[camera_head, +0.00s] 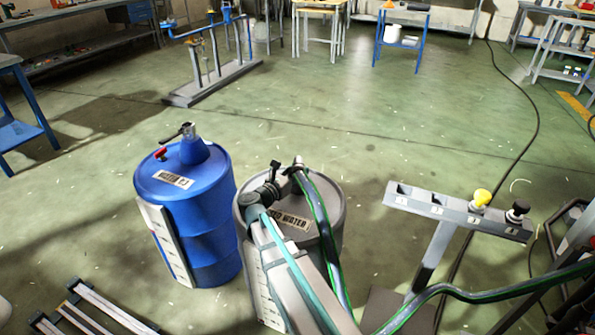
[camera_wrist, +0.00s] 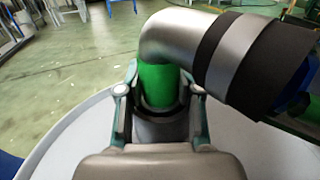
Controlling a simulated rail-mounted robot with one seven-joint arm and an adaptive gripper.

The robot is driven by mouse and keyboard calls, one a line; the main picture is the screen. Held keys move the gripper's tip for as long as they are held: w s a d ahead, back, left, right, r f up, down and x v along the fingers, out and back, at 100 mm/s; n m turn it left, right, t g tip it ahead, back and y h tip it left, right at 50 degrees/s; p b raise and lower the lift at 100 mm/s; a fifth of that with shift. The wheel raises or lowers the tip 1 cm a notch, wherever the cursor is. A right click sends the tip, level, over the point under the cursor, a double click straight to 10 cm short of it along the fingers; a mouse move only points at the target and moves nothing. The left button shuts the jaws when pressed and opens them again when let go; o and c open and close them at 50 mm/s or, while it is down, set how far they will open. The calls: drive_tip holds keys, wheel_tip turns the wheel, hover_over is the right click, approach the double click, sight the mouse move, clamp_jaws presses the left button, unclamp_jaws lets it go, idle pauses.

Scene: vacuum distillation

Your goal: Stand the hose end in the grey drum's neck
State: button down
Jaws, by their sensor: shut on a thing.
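The grey drum (camera_head: 331,240) stands upright behind my arm, with a label on its top. My gripper (camera_wrist: 160,100) is above the drum's top and shut on the hose end (camera_wrist: 186,46). The hose end is a bent metal pipe with a green band (camera_wrist: 158,86) between my fingers. The hose (camera_head: 322,225) runs from the hose end down over the drum's front and away to the right. The pale drum top (camera_wrist: 75,150) lies below my gripper in the wrist view. The neck is hidden, so I cannot tell whether the hose end is in it.
A blue drum (camera_head: 212,240) with a funnel-like fitting (camera_head: 195,150) stands close on the left. A grey stand (camera_head: 455,213) with numbered slots and yellow and black knobs is on the right.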

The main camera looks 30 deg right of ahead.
drive_tip(key=shift+f, duration=0.35)
drive_tip(key=c, duration=0.7)
unclamp_jaws()
drive_tip(key=v, duration=1.2)
drive_tip(key=shift+s, duration=0.1)
